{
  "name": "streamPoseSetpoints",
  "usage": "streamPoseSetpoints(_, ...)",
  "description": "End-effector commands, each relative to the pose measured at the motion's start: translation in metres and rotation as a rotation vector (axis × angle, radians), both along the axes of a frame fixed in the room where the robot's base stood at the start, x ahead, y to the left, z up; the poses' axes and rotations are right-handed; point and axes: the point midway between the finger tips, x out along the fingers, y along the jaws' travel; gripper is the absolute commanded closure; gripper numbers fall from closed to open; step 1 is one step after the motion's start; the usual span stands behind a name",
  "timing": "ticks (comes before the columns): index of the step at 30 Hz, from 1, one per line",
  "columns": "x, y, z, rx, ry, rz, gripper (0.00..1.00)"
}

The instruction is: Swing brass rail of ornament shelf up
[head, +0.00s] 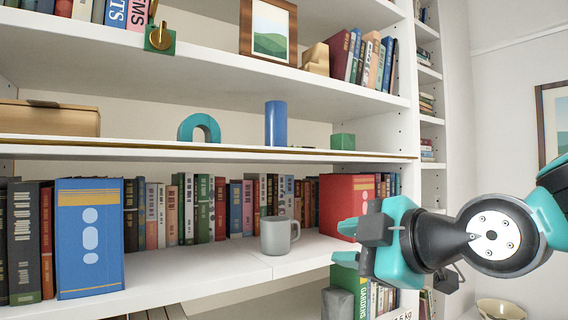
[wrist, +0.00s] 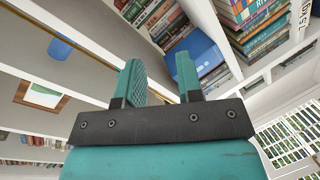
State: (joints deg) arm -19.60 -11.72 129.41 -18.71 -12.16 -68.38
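The ornament shelf (head: 240,147) is the white middle board in the head view. A thin brass rail (head: 385,155) runs along its front edge, low, at about board level. It also shows as a slanting strip at upper left in the wrist view (wrist: 85,47). On the shelf stand a teal arch (head: 200,128), a blue cylinder (head: 276,124) and a green block (head: 343,141). My gripper (head: 346,242) is at the right, below the rail and apart from it. Its two fingers are spread with nothing between them, also in the wrist view (wrist: 160,62).
Below are rows of books, a blue box-like volume (head: 90,238), a red one (head: 347,203) and a grey mug (head: 279,235) left of my gripper. A bowl (head: 500,309) is at lower right.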

Motion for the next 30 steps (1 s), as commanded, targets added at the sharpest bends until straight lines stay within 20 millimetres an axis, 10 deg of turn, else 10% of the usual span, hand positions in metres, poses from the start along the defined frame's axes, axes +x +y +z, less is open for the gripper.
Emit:
streamPoseSetpoints(3,0.020,0.005,0.055,-0.083,-0.360,-0.004,0.67)
streamPoseSetpoints(9,0.031,0.004,0.100,-0.168,-0.646,-0.053,0.67)
streamPoseSetpoints(30,0.141,0.076,0.134,-0.177,-0.665,-0.059,0.67)
